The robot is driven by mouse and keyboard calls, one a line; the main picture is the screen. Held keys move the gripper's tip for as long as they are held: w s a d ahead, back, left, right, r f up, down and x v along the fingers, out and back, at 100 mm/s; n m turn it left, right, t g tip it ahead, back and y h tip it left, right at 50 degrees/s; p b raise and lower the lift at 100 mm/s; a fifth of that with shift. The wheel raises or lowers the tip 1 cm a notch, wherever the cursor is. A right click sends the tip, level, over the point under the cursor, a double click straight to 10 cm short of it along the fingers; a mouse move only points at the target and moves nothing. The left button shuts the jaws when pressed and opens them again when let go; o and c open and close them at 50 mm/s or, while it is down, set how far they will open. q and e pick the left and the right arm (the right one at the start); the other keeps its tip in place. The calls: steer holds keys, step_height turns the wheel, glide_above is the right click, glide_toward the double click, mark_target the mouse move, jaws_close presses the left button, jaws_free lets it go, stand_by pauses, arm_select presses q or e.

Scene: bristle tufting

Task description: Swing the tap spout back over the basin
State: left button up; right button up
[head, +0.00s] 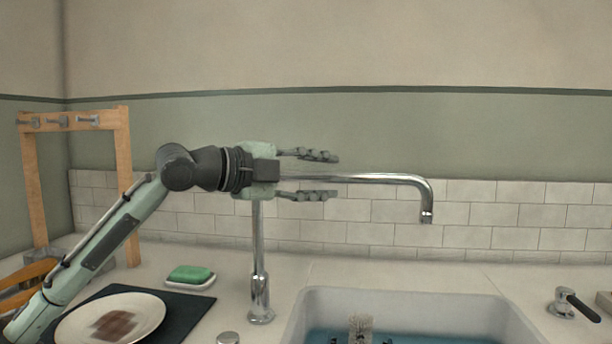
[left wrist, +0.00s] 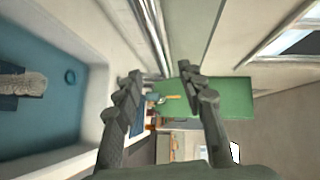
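The chrome tap (head: 260,262) stands on the counter at the basin's left. Its spout (head: 385,178) runs right and bends down to a tip that shows above the basin's back rim; how far forward the tip lies is hard to tell. The basin (head: 420,300) holds blue water and also shows at left in the left wrist view (left wrist: 92,100). My left gripper (head: 308,176) is open at the spout's left part, one finger above and one below it in the picture. Contact cannot be made out. Its spread fingers show in the left wrist view (left wrist: 160,98). My right gripper is out of view.
A plate (head: 70,325) on a dark mat (head: 190,318) and a green soap (head: 190,273) lie left of the tap. A wooden rack (head: 125,185) stands at the left. A brush (head: 360,328) is in the basin. A black-handled lever (head: 580,305) stands at right.

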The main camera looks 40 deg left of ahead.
arm_select(q)
steer(key=shift+v, duration=1.65)
